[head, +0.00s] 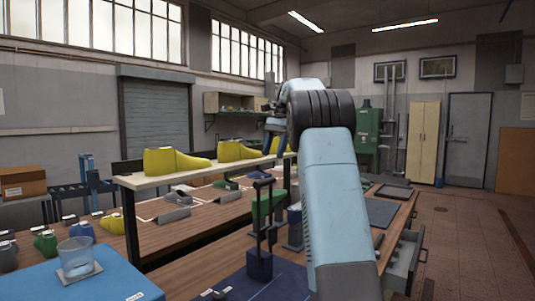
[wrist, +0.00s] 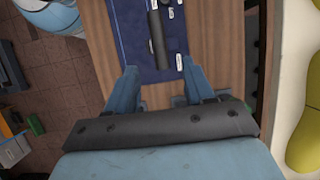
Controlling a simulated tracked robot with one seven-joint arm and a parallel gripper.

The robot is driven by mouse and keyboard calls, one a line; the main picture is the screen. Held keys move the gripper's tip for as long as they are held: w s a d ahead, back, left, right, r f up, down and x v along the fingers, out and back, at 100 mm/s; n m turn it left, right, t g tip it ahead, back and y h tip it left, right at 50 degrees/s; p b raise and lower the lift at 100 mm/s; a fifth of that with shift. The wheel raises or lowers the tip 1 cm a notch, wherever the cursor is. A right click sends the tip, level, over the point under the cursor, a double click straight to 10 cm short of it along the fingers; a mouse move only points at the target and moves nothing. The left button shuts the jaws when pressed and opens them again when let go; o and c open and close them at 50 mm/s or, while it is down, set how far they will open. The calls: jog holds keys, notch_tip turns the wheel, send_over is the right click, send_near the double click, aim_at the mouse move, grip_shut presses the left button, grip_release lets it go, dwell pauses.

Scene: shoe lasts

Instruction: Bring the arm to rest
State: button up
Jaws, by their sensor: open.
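My arm rises through the middle of the head view and bends at a dark ribbed joint. My gripper (head: 272,130) is at the far end of it, small and partly hidden behind the arm, above the bench. In the wrist view my gripper (wrist: 160,82) has its two blue fingers spread apart with nothing between them. Below the fingers lie the wooden bench top (wrist: 215,45) and a dark blue mat (wrist: 130,25). A dark upright stand (wrist: 157,35) shows on the mat, ahead of the fingers and apart from them.
Yellow shoe lasts (head: 173,161) stand on a raised shelf (head: 150,181). A glass (head: 76,257) stands on a blue surface (head: 105,285) at front left. A dark stand (head: 260,235) rises from the bench beside my arm. An open drawer (head: 405,258) juts out at right.

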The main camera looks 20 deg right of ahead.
jog(key=s+a+f+n+t+h, duration=0.1)
jog(key=s+a+n+t, duration=0.15)
jog(key=s+a, duration=0.5)
jog(key=s+a+n+t+h, duration=0.1)
jog(key=s+a+n+h, duration=0.3)
jog(key=s, duration=0.7)
jog(key=s+a+f+n+t, duration=0.2)
jog(key=s+a+f+n, duration=0.1)
jog(key=s+f, duration=0.4)
jog(key=s+a+f+n+t, duration=0.1)
jog(key=s+a+f+n, duration=0.2)
jog(key=s+f, duration=0.5)
jog(key=s, duration=0.4)
jog(key=shift+a+t+y, duration=0.3)
jog(key=shift+a+t, duration=0.05)
jog(key=shift+s, duration=0.1)
